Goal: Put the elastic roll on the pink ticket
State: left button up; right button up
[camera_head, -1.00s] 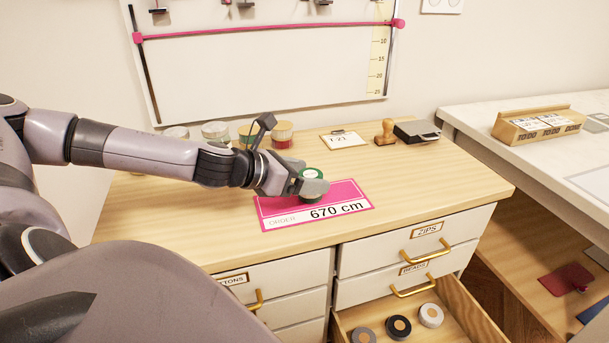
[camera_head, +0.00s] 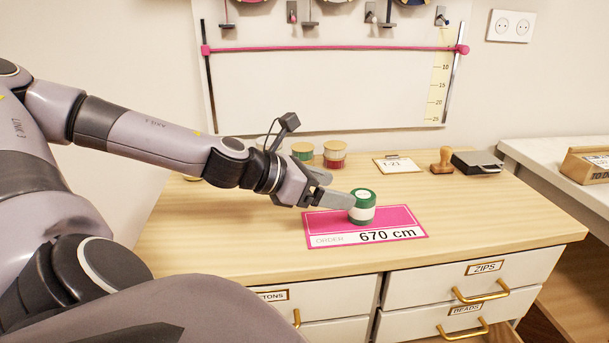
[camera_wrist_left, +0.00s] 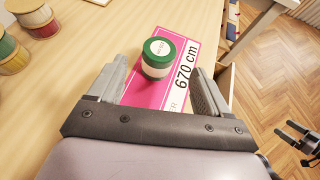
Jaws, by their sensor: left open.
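The elastic roll (camera_head: 362,207), green and white with a round label on top, stands upright on the pink ticket (camera_head: 408,216) marked "670 cm". The ticket lies flat on the wooden dresser top. In the left wrist view the roll (camera_wrist_left: 157,58) stands upright on the pink ticket (camera_wrist_left: 150,95). My left gripper (camera_head: 335,193) is open and empty, just left of the roll in the head view. In the left wrist view its fingers (camera_wrist_left: 157,88) are spread, with the roll beyond them.
Several other rolls (camera_head: 334,154) stand at the back of the dresser top (camera_head: 500,215). A clipboard card (camera_head: 398,164), a wooden stamp (camera_head: 442,160) and a black stamp pad (camera_head: 477,162) are at the back right. The top right of the ticket is clear.

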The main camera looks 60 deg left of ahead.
pick_arm(q)
jog(key=shift+b+v, duration=0.35)
jog(key=shift+v, duration=2.25)
